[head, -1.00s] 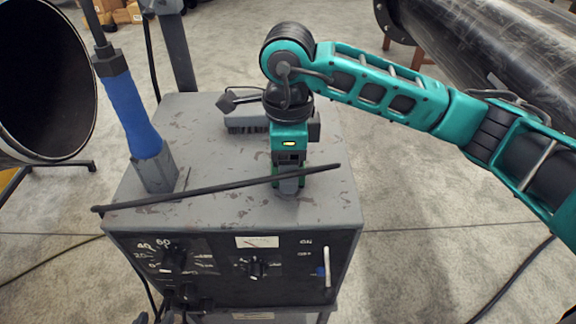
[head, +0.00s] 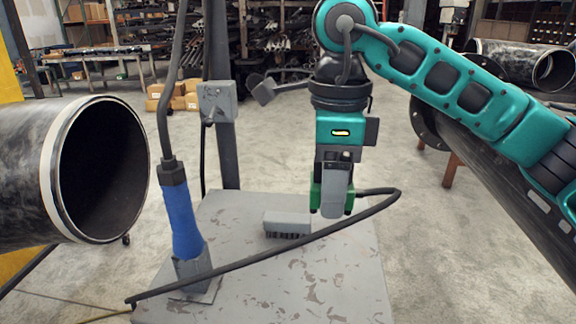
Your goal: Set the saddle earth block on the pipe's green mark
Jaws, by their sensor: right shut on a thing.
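My right gripper (head: 332,200) points down above the grey welding cabinet top (head: 340,285). It is shut on a small grey block (head: 335,198), which I take to be the saddle earth block, held clear of the top. A dark cable (head: 300,240) runs by the block, loops at the right and goes down to the left. The jaws hide part of the block. A dark flanged pipe (head: 480,175) lies at the right, partly behind my right arm. I see no green mark on it. My left gripper is not in view.
A blue-handled tool (head: 180,220) stands in a grey holder at the cabinet's left. A grey brush (head: 287,222) lies on the top. A large open pipe with a white band (head: 55,165) is at the left. A grey post (head: 226,150) rises behind.

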